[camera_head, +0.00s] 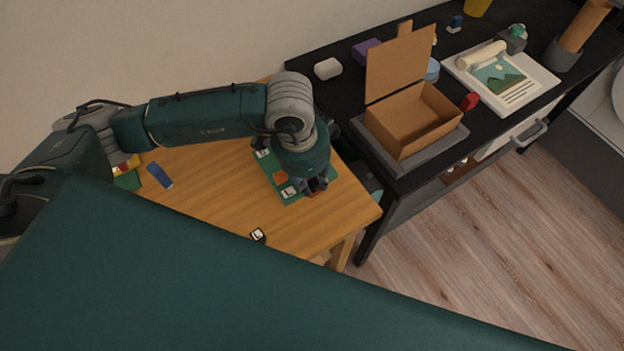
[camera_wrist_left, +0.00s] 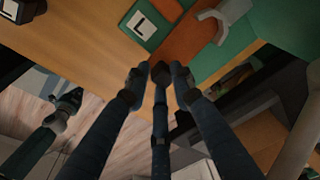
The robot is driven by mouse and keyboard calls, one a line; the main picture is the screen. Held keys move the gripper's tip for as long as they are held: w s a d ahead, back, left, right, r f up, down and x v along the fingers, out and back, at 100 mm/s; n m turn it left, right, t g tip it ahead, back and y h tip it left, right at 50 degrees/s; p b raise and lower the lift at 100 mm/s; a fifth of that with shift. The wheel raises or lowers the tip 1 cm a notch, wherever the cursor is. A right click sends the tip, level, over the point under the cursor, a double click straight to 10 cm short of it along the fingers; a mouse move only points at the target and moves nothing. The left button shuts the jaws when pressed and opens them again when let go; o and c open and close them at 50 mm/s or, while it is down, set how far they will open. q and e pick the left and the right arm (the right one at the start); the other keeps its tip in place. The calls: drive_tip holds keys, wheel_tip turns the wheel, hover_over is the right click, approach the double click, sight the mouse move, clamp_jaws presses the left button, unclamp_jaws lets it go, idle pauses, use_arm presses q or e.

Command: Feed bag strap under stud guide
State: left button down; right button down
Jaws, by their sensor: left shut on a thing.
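A green board (camera_head: 292,198) with pale lettered tiles lies at the right end of the wooden table, partly hidden by my left arm. In the left wrist view, an orange-brown strap (camera_wrist_left: 187,42) runs over the green board (camera_wrist_left: 240,45) toward my fingertips. My left gripper (camera_head: 316,186) is over the board's near edge. In the left wrist view its fingers (camera_wrist_left: 162,80) are shut on the strap's end. A pale grey curved piece (camera_wrist_left: 226,17) rises beside the strap; I cannot tell whether it is the stud guide.
The wooden table (camera_head: 215,195) holds a blue block (camera_head: 159,175) and a small black-and-white tile (camera_head: 258,235). A black desk (camera_head: 440,155) stands close to the right, carrying an open cardboard box (camera_head: 412,120) on a grey tray. Bare floor (camera_head: 470,235) is in front.

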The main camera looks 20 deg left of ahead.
use_arm(q)
drive_tip(key=shift+w+b, duration=0.1)
drive_tip(key=shift+b, duration=0.2)
idle(0.5)
drive_tip(key=c, duration=1.4)
unclamp_jaws()
wheel_tip(320, 180, up, 12)
drive_tip(key=s+a, duration=0.1)
drive_tip(key=shift+s, duration=0.2)
drive_tip(key=shift+s+f, duration=0.1)
drive_tip(key=shift+f, duration=0.05)
